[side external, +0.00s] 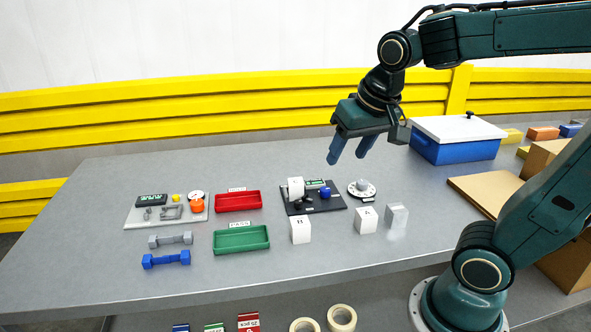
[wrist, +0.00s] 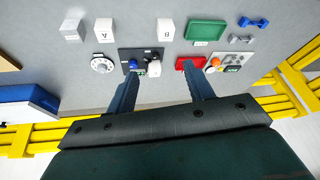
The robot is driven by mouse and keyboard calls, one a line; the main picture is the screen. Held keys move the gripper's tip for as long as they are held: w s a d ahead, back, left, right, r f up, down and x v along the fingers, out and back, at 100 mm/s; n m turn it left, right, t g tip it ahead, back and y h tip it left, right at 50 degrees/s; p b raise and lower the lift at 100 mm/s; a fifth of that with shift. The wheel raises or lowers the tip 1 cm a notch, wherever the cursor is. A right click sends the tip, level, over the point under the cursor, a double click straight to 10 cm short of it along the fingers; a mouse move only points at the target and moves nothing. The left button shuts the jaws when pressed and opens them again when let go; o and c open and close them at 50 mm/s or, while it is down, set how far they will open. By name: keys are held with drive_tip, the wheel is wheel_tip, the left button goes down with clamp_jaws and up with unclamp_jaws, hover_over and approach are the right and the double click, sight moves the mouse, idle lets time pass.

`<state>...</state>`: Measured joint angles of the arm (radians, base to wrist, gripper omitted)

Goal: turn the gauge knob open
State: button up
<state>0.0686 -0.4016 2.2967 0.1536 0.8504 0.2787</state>
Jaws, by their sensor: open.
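A light grey panel (side external: 139,217) lies at the left of the table in the side external view. On its right end are a round white gauge (side external: 195,194) and an orange knob (side external: 198,206) just in front of it. The orange knob also shows in the wrist view (wrist: 215,62), right of my fingers. I cannot tell the knob's turn angle. My gripper (side external: 347,160) is open and empty, high above the table behind the black panel, well to the right of the knob. Its two fingers also show in the wrist view (wrist: 162,75).
A black panel (side external: 328,208) with a blue knob and white part lies mid-table. Nearby are a white dial (side external: 362,189), white blocks (side external: 300,230), a red tray (side external: 238,209), a green tray (side external: 241,248), dumbbells (side external: 165,260) and a blue box (side external: 455,149).

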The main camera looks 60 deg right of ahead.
drive_tip(key=w+d+f+m+g+h, duration=0.2)
drive_tip(key=w+d+f+m, duration=0.2)
drive_tip(key=w+d+m, duration=0.5)
drive_tip(key=m+g+h, duration=0.1)
drive_tip(key=m+g, duration=0.1)
drive_tip(key=m, duration=0.1)
approach(325, 189)
drive_tip(key=v, duration=0.5)
drive_tip(key=shift+w+a, duration=0.15)
drive_tip(key=shift+w, duration=0.05)
drive_tip(key=shift+f, duration=0.1)
drive_tip(key=x, duration=1.3)
drive_tip(key=shift+s+f, duration=0.2)
drive_tip(key=shift+f, duration=0.05)
drive_tip(key=shift+c, duration=0.4)
drive_tip(key=c, duration=0.9)
